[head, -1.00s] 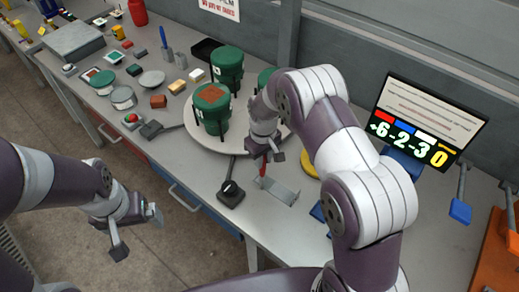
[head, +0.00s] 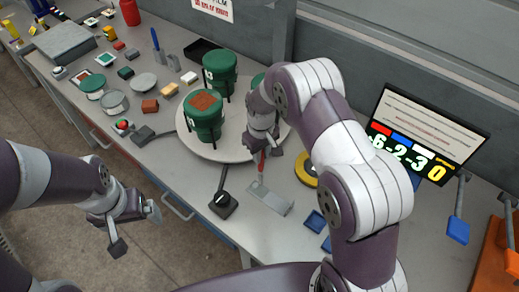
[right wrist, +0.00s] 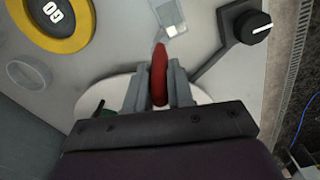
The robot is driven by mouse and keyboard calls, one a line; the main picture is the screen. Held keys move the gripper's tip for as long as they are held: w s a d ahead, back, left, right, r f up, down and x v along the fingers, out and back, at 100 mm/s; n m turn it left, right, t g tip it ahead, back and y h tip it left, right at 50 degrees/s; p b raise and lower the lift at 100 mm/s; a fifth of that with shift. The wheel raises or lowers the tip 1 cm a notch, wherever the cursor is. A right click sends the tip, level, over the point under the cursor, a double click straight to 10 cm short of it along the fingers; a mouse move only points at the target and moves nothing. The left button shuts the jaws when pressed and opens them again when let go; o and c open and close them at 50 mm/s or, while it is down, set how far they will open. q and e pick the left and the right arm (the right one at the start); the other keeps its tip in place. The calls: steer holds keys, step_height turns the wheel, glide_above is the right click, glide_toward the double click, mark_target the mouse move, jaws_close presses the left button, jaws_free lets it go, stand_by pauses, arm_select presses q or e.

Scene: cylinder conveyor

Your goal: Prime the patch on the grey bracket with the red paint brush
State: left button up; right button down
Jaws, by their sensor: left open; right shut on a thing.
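The grey bracket (head: 271,199) lies on the bench in front of the round turntable. In the right wrist view the bracket (right wrist: 176,32) shows at the top, with a pale patch (right wrist: 171,29) on it. My right gripper (head: 264,148) is shut on the red paint brush (head: 262,162), which points down near the bracket's far end. In the right wrist view the brush's red handle (right wrist: 159,76) sits between the fingers. Its tip lies close to the patch; I cannot tell whether it touches. My left gripper (head: 135,228) is open and empty, off the bench's front edge.
Green drums (head: 205,118) stand on the turntable (head: 232,148). A black knob box (head: 223,202) is left of the bracket; a yellow-ringed button (head: 306,170) and blue trays (head: 316,221) are to its right. A display (head: 425,133) stands behind.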

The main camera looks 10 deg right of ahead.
step_height(320, 180, up, 2)
steer(key=shift+w+d, duration=0.1)
steer(key=r, duration=0.1)
steer(key=p, duration=0.1)
steer(key=r+p, duration=0.1)
steer(key=shift+s+a+r, duration=0.25)
steer(key=shift+s+r, duration=0.1)
steer(key=shift+s, duration=0.05)
steer(key=shift+w+d+r+p, duration=0.1)
steer(key=shift+w+r+p, duration=0.15)
steer(key=shift+r+p, duration=0.7)
steer(key=shift+s+r, duration=0.1)
steer(key=shift+r, duration=0.35)
arm_select(q)
steer(key=r, duration=0.2)
steer(key=s+r, duration=0.1)
steer(key=r, duration=0.2)
steer(key=shift+d, duration=0.1)
arm_select(e)
steer(key=shift+s, duration=0.1)
arm_select(q)
steer(key=shift+w, duration=0.15)
